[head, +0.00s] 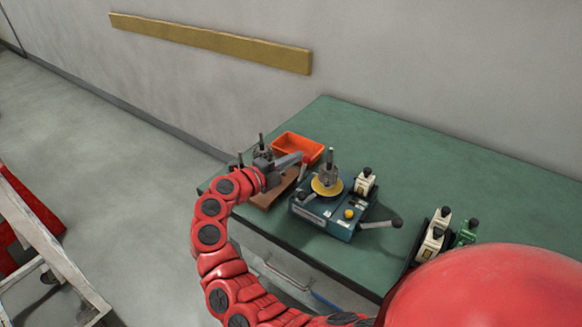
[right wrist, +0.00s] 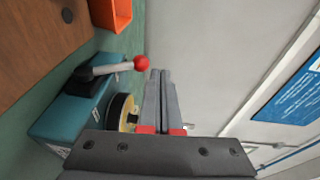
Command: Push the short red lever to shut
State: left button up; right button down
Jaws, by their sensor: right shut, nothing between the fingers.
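The short lever with a red ball knob (right wrist: 140,63) shows in the right wrist view, its pale shaft rising from a dark pivot on the teal machine (right wrist: 60,128). In the head view I cannot make out the lever clearly behind my gripper. The teal machine (head: 318,208) stands on the green table there, with a yellow disc (head: 326,187) on top. My right gripper (head: 299,158) is shut and empty beside the machine's left end. In the right wrist view its fingertips (right wrist: 160,72) are close to the red knob; contact cannot be told. My left gripper is not in view.
An orange tray (head: 299,147) and a brown board (head: 268,200) lie near the gripper. A long grey lever with a black knob (head: 382,223) sticks out at the machine's right. White and green devices (head: 435,240) stand farther right. The back of the green table (head: 425,155) is clear.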

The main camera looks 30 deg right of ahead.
jog(key=shift+w+x, duration=0.15)
jog(key=shift+x, duration=0.5)
jog(key=shift+w+x, duration=0.15)
jog(key=shift+x, duration=0.55)
jog(key=shift+r, duration=0.1)
jog(key=s+a+r+p, duration=0.1)
jog(key=a+r+p, duration=0.1)
jog(key=a+r, duration=0.7)
jog(key=shift+a+r, duration=0.2)
jog(key=shift+r, duration=0.45)
